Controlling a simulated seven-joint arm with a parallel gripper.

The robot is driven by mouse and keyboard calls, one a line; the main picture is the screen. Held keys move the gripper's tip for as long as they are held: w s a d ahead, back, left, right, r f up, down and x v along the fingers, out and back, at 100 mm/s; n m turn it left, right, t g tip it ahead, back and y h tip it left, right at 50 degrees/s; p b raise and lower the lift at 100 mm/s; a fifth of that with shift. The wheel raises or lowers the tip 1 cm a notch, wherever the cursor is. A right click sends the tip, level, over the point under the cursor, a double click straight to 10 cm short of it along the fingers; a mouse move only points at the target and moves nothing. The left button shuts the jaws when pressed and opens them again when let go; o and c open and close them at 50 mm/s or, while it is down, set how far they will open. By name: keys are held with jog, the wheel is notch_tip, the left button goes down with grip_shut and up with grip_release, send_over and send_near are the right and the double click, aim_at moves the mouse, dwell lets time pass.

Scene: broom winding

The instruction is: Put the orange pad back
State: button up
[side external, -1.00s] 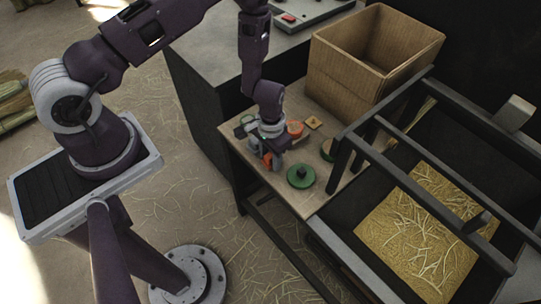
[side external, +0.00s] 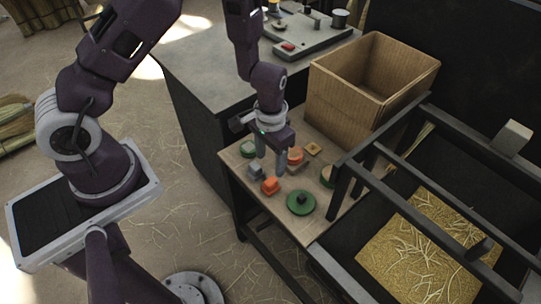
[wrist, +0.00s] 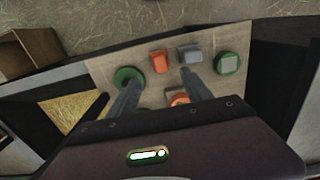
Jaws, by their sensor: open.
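A small orange block-like pad (side external: 270,186) lies on the wooden table near its front edge, left of a green round disc (side external: 301,203). A second orange piece, round (side external: 295,156), sits farther back; I cannot tell for certain which is the named pad. My gripper (side external: 271,168) is open and empty above the table, its fingers pointing down among the pieces. In the wrist view the orange pad (wrist: 159,62) shows just beyond and between the fingertips (wrist: 160,78). The round orange piece (wrist: 180,98) is partly hidden by my gripper.
A grey block (side external: 256,171) stands beside the orange pad. A cardboard-brown box (side external: 345,105) stands behind; a dark frame (side external: 385,150) borders the right.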

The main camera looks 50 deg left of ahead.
notch_tip(320, 180, up, 21)
jog(key=s+d+t+h, duration=0.1)
jog(key=s+t, duration=0.2)
jog(key=s+a+r+t, duration=0.1)
jog(key=s+r, duration=0.4)
jog(key=s, duration=0.2)
jog(key=s+a+r+t+y, duration=0.1)
jog(key=s+a+r, duration=0.1)
jog(key=s+r, duration=0.3)
jog(key=s, duration=0.3)
jog(key=shift+s+a+r+t, duration=0.2)
jog(key=shift+r+t, duration=0.1)
jog(key=shift+r, duration=0.1)
